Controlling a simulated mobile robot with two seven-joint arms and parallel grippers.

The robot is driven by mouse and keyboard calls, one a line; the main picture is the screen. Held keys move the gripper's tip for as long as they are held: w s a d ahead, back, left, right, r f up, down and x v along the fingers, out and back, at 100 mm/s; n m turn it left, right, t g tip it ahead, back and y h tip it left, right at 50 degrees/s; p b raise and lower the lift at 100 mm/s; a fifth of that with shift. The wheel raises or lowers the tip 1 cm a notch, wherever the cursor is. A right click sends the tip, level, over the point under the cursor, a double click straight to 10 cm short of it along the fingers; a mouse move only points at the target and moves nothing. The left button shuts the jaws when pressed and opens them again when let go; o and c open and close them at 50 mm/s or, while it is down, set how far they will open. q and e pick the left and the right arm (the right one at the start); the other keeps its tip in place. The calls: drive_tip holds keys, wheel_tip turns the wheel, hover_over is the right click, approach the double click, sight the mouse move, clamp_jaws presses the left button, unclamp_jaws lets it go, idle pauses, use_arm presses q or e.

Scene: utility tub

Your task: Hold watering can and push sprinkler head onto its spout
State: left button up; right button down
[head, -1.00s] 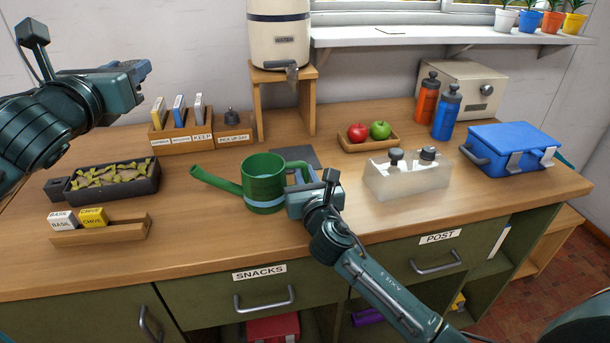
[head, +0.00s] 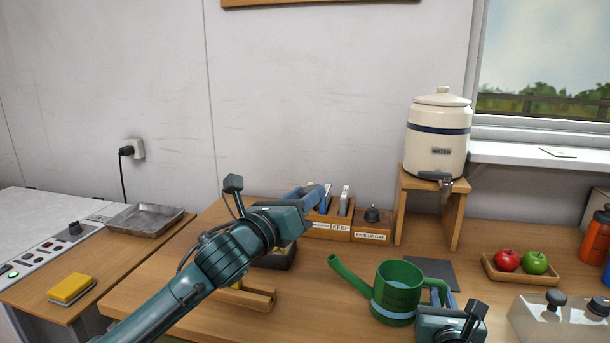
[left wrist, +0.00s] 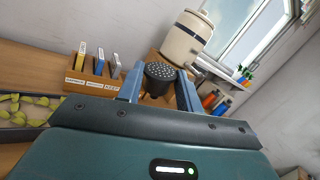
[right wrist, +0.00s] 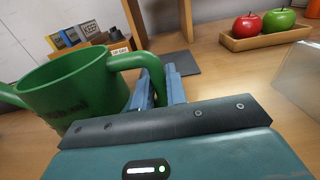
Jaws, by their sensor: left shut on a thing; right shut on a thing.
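The green watering can (head: 393,297) stands on the wooden counter, its open spout pointing up to the left. My right gripper (head: 445,298) is shut on its handle, at the right side of the can; the right wrist view shows the handle (right wrist: 152,72) between the fingers. My left gripper (head: 312,194) is above the counter, up and to the left of the spout tip (head: 334,259) and apart from it. In the left wrist view it is shut on a black sprinkler head (left wrist: 160,71) with a dotted face. The head view does not show the sprinkler head clearly.
A rack (head: 332,233) with labelled packets and a small holder (head: 372,236) with a dark knobbed thing stand behind. A water crock (head: 438,140) sits on a wooden stand. A fruit tray (head: 520,272) and a pale block (head: 560,325) are to the right.

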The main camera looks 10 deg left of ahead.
use_arm(q)
wheel_tip(320, 180, down, 9)
drive_tip(key=d+n, duration=0.1)
drive_tip(key=d, duration=0.1)
drive_tip(key=shift+s+f+t+h, duration=0.15)
drive_tip(key=shift+s+t+h, duration=0.15)
drive_tip(key=shift+s+h, duration=0.1)
drive_tip(key=shift+d+f, duration=0.65)
drive_tip(key=shift+f, duration=0.25)
idle(1.9)
drive_tip(key=o, duration=1)
drive_tip(key=v, duration=1.2)
